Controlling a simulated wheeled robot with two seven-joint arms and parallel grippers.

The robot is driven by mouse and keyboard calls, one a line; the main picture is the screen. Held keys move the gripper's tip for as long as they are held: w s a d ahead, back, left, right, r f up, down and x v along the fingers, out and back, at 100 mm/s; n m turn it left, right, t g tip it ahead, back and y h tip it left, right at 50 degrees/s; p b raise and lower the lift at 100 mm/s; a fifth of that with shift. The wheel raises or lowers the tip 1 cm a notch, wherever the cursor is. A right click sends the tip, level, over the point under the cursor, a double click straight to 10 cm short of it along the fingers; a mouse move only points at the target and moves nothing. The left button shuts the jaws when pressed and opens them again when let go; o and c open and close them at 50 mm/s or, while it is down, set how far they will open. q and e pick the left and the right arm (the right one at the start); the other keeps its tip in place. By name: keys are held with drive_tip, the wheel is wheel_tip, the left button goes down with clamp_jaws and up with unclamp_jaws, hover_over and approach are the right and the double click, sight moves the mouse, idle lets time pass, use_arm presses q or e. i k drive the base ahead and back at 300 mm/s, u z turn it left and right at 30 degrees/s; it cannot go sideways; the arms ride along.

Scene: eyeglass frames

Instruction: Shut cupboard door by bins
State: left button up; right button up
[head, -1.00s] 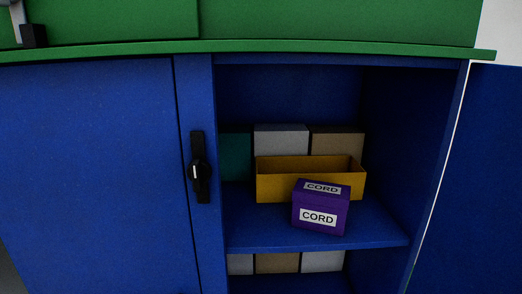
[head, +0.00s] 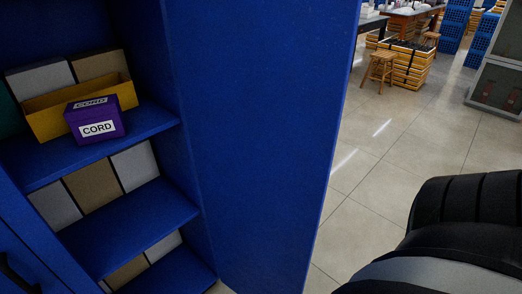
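The blue cupboard door (head: 255,130) stands wide open in the middle of the head view, hinged on the right side of the cupboard. The open cupboard (head: 150,205) is at the left, with its shelves showing. My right arm shows as a black and grey link at the lower right, apart from the door; its gripper is out of view. My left gripper is not in view.
On the upper shelf a purple CORD box (head: 95,121) sits by a yellow bin (head: 50,118). Boxes (head: 92,189) stand on lower shelves. Tiled floor (head: 390,160) right of the door is clear; a stool (head: 381,70) and blue crates (head: 453,24) stand farther back.

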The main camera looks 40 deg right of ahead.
sight(263, 84)
drive_tip(key=u, duration=2.5)
drive_tip(key=k, duration=2.8)
drive_tip(key=z, duration=1.45)
drive_tip(key=i, duration=1)
drive_tip(key=u, duration=0.3)
drive_tip(key=k, duration=0.55)
drive_tip(key=u, duration=0.4)
